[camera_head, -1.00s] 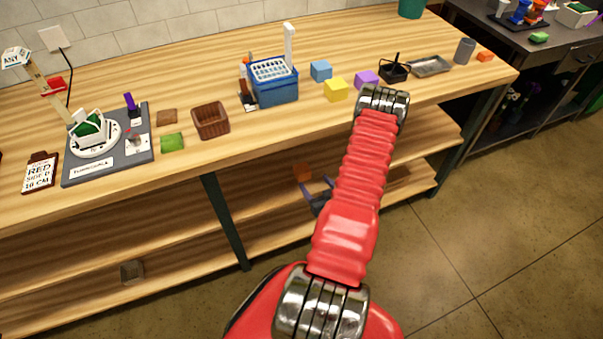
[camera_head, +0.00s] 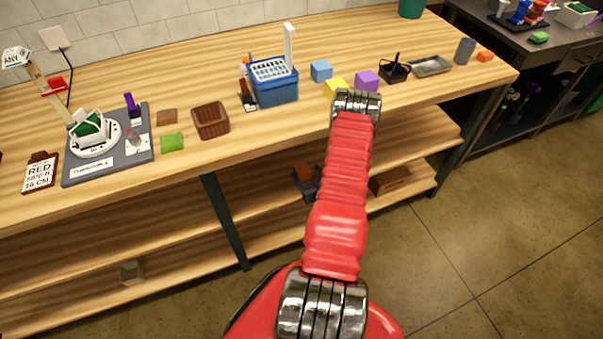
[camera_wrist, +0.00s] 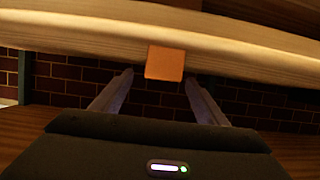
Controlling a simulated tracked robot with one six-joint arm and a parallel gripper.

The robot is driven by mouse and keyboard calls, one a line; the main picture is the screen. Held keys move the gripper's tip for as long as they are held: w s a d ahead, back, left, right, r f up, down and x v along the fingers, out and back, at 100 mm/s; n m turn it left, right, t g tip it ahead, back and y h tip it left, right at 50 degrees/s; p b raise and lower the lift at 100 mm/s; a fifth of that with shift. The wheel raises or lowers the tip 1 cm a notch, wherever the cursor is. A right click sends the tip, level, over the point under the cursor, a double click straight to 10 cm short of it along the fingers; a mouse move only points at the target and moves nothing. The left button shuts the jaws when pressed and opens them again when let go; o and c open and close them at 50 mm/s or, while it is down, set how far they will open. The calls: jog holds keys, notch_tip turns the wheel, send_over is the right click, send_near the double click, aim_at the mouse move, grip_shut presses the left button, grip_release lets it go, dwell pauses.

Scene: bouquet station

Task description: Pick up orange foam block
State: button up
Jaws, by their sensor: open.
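An orange foam block (camera_wrist: 165,62) shows in the wrist view, just past the fingertips and between their lines, against a pale wooden board. My gripper (camera_wrist: 158,77) is open, with a grey finger on each side and nothing between them. In the head view, an orange-brown patch (camera_head: 303,172) that looks like this block lies in shadow under the bench top, beside my dark gripper (camera_head: 308,187). My red arm hides part of that area.
The wooden bench (camera_head: 285,125) overhangs my gripper, with shelves below and a dark leg (camera_head: 226,222) to the left. A brown box (camera_head: 390,180) is on a shelf right of my arm.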

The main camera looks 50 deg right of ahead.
aim_at(303, 170)
jog(key=shift+a+x, duration=0.2)
jog(key=shift+x, duration=2.1)
jog(key=shift+w, duration=0.15)
jog(key=shift+c, duration=0.4)
jog(key=c, duration=1)
jog(key=shift+r, duration=0.15)
jog(key=shift+r, duration=4.85)
jog(key=shift+s, duration=0.2)
